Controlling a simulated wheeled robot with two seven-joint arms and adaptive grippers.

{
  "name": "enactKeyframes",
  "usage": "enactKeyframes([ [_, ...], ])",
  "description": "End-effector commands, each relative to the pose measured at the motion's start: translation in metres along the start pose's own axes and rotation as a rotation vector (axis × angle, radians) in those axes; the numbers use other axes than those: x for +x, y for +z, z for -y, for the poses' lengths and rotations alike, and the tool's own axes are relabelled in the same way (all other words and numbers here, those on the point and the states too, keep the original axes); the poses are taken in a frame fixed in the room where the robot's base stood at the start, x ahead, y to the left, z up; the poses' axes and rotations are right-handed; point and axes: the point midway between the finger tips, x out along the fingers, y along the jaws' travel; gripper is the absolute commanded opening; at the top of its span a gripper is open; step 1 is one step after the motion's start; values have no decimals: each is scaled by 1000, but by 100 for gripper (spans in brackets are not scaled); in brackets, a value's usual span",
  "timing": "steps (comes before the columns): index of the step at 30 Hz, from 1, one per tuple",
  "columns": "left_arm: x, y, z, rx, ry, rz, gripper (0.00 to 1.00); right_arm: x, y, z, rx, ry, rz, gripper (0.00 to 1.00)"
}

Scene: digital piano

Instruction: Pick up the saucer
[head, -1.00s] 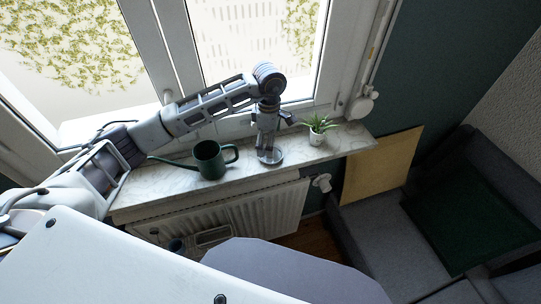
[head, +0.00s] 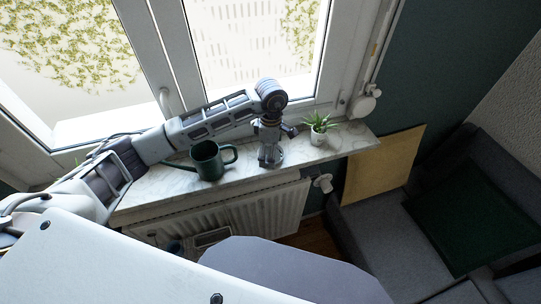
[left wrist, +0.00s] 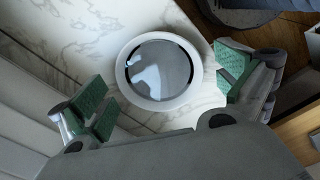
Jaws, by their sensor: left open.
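The saucer (left wrist: 160,70) is round, with a white rim and a grey, shiny middle. It lies flat on the marble window sill (head: 160,186), near the sill's front edge. My left gripper (head: 270,158) reaches down over it from above in the head view and hides much of it. In the left wrist view the left gripper (left wrist: 166,88) is open, with one green-padded finger on each side of the saucer. The pads look apart from the rim; their height above the sill is hard to tell. My right gripper is in neither view.
A dark green watering can (head: 208,161) stands on the sill left of the gripper. A small potted plant (head: 318,130) stands to the right, near the window frame. A radiator (head: 245,209) is below the sill, and a grey sofa (head: 388,229) is at the right.

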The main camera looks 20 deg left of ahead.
Motion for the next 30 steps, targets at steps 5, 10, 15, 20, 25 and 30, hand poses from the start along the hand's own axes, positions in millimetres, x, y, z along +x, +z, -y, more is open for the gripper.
enactKeyframes([
  [5,0,0,0,0,0,0,99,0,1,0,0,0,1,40],
  [10,0,0,0,0,0,0,77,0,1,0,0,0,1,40],
  [15,0,0,0,0,0,0,57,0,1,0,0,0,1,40],
  [20,0,0,0,0,0,0,57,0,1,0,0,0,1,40],
  [25,0,0,0,0,0,0,57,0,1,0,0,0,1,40],
  [30,-3,-1,-1,-1,0,0,57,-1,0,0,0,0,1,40],
])
